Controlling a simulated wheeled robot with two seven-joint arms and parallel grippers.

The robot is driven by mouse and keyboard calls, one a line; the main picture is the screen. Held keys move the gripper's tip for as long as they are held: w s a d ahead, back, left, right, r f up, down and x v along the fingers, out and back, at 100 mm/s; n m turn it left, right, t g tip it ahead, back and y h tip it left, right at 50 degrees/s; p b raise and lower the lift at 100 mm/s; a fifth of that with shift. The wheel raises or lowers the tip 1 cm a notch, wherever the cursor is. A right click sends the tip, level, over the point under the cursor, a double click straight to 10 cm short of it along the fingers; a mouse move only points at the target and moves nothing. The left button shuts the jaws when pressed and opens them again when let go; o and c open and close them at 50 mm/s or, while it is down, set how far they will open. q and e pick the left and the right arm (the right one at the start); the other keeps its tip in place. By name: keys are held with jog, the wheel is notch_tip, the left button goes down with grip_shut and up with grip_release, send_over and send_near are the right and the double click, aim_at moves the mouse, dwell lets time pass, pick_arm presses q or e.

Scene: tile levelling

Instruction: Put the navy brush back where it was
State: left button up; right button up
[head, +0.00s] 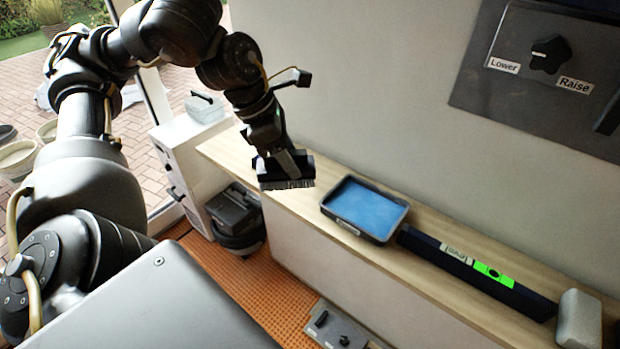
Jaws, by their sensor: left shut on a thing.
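The navy brush (287,184) has a dark block and grey bristles that point down. My left gripper (279,150) is shut on it and holds it in front of the wall, near the left part of the wooden shelf (233,153). In the picture the brush overlaps the shelf's front edge, and I cannot tell its height above it. A dark tray (364,208) with a blue inside sits on the shelf to the right of the brush. My right gripper is not in view.
A dark level (470,268) with a green vial window lies on the shelf right of the tray. A light grey block (579,318) stands at the shelf's right end. A Lower/Raise knob (550,52) is on a wall panel. A white cabinet (188,150) stands at the left.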

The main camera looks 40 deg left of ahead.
pick_arm(q)
jog(key=w+a+f, duration=0.1)
jog(key=w+f, duration=0.2)
jog(key=w, duration=0.1)
jog(key=w+a+f, duration=0.2)
jog(key=w+f, duration=0.1)
jog(key=w, duration=0.1)
jog(key=w+a+f, duration=0.2)
jog(key=w+f, duration=0.1)
jog(key=w, duration=0.1)
jog(key=shift+w+a+f, duration=0.15)
jog(key=f, duration=0.2)
jog(key=f+p, duration=0.1)
jog(key=shift+w+a+f, duration=0.15)
jog(key=shift+w+f, duration=0.1)
jog(key=shift+f, duration=0.05)
jog(key=shift+s, duration=0.1)
jog(key=o, duration=0.9)
jog(key=shift+r, duration=0.1)
